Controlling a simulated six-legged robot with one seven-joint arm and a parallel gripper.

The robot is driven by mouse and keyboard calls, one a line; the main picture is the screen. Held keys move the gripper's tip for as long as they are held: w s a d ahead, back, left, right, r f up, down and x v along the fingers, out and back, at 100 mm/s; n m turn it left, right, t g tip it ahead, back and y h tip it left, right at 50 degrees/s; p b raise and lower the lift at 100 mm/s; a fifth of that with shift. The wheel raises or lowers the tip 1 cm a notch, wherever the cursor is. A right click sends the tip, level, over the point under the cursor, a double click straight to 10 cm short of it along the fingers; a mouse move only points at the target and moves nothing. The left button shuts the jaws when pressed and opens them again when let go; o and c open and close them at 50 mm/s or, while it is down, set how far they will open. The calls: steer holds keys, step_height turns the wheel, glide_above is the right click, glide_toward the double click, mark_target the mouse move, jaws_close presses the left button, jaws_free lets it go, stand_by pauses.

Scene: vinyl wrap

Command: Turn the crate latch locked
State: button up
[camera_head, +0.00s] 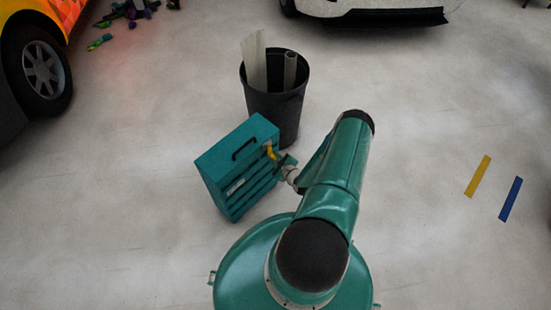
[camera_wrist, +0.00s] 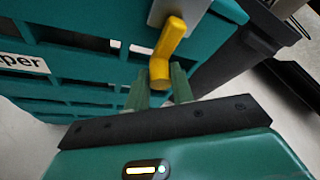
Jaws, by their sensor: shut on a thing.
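The teal crate (camera_head: 236,166) stands on the floor, with a black handle on top and slatted sides. Its slatted wall also fills the upper left of the wrist view (camera_wrist: 75,70). The yellow latch (camera_wrist: 170,38) sits on a grey plate near the crate's edge, its bent lever pointing down toward me. The latch also shows at the crate's right side in the head view (camera_head: 270,152). My gripper (camera_wrist: 160,88) is shut on the lower end of the latch lever, one finger on each side. In the head view my arm partly hides the gripper.
A black bin (camera_head: 274,104) with rolls of material stands right behind the crate. An orange car (camera_head: 45,50) is at the far left and a white car (camera_head: 370,10) at the back. Yellow (camera_head: 478,176) and blue (camera_head: 511,198) strips lie on open floor at right.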

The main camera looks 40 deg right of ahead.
steer(key=shift+d+r, duration=0.1)
steer(key=shift+d, duration=0.2)
steer(key=o, duration=0.8)
steer(key=shift+o, duration=0.6)
steer(key=shift+a, duration=0.15)
steer(key=v, duration=1.3)
steer(key=shift+s+a, duration=0.15)
steer(key=shift+s, duration=0.2)
steer(key=shift+r, duration=0.15)
